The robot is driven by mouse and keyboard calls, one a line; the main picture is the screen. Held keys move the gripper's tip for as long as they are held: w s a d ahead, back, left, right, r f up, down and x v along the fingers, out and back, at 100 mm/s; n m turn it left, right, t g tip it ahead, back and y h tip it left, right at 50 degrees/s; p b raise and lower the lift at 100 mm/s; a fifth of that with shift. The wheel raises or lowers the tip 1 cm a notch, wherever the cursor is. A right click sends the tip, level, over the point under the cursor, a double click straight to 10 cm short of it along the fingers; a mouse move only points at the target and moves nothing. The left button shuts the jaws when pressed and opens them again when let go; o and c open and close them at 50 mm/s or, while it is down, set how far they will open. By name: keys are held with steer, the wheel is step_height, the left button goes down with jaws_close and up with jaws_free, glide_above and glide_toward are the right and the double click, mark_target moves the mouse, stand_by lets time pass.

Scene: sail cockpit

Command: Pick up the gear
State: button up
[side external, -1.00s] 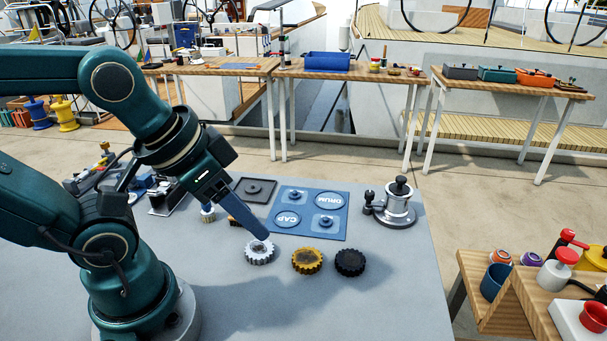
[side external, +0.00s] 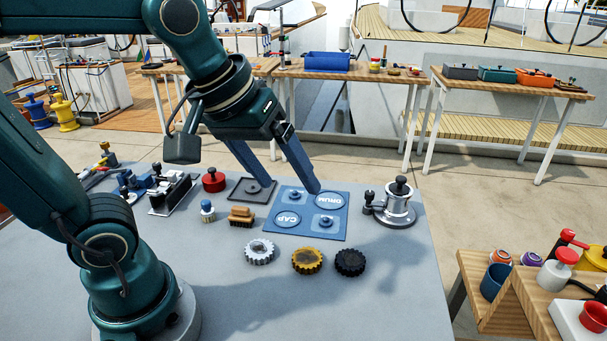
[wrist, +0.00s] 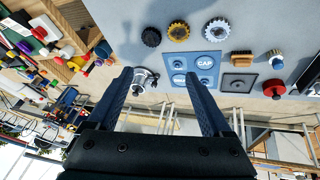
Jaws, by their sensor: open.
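Three gears lie flat in a row on the grey table: a silver gear (side external: 260,252), a gold gear (side external: 307,261) and a black gear (side external: 350,262). In the wrist view the black gear (wrist: 151,37), gold gear (wrist: 179,31) and silver gear (wrist: 217,29) sit near the top, beyond the fingers. My gripper (side external: 292,186) is open and empty. It is raised above the back of the table, over the blue mat, apart from all three gears. Its two fingers also show in the wrist view (wrist: 165,85).
The blue mat (side external: 273,228) with round labels lies behind the gears. A metal winch (side external: 398,208) stands right of it. A wooden brush (side external: 241,216), a red round part (side external: 213,180) and a dark square tray (side external: 240,190) lie left. The table front is clear.

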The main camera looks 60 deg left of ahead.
steer(key=w+f+n+g, duration=0.1)
steer(key=w+n+g, duration=0.15)
steer(key=w, duration=0.35)
steer(key=n+g, duration=0.2)
glide_above(351, 260)
steer(key=f, duration=1.1)
steer(key=shift+w+a+f, duration=0.15)
steer(key=shift+w, duration=0.15)
steer(key=shift+g, duration=0.45)
steer(key=f, duration=0.7)
steer(key=shift+s+f, duration=0.1)
steer(key=shift+s, duration=0.2)
steer(key=c, duration=1.3)
